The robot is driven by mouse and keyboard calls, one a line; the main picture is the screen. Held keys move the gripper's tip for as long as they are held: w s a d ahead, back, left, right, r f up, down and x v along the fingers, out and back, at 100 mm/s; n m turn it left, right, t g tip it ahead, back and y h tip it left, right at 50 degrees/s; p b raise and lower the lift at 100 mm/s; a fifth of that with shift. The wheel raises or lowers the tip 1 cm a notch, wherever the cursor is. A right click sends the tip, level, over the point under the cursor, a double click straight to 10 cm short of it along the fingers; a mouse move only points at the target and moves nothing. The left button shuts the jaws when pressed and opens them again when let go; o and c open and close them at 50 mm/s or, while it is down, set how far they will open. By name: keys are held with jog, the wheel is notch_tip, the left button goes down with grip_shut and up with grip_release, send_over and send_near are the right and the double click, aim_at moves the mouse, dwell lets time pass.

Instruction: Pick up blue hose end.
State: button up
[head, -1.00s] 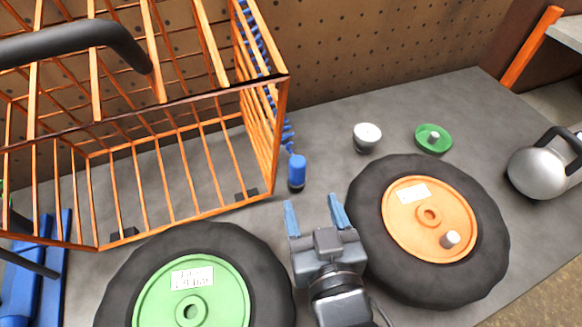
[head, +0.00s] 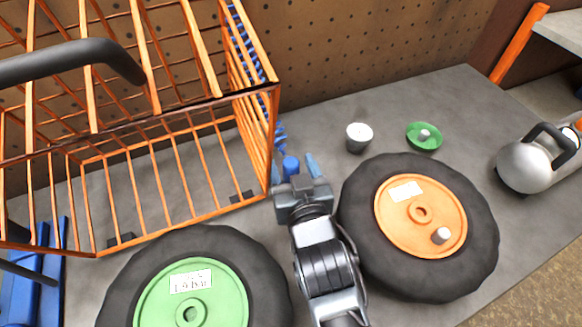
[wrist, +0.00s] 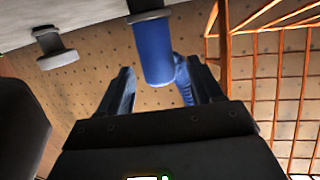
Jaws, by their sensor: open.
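The blue hose end (head: 291,166) is a short blue cylinder standing on the grey bench beside the orange wire basket. In the head view its lower part is hidden behind my gripper (head: 295,165). My gripper is open, with one blue finger on each side of the hose end. In the wrist view the hose end (wrist: 153,48) shows between and beyond the fingers of my gripper (wrist: 162,82), with its dark collar at the top. I cannot tell whether either finger touches it. A coiled blue hose (head: 256,62) runs up behind the basket.
The orange wire basket (head: 272,130) is close on the left of my gripper. A black wheel with an orange hub (head: 420,215) is close on the right, and a green-hubbed wheel (head: 190,290) lies front left. A white-topped cup (head: 358,138) and a green dish (head: 425,136) stand behind.

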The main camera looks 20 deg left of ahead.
jog(key=shift+c, duration=0.2)
grip_shut()
dwell(0.4)
jog(key=shift+r, duration=0.2)
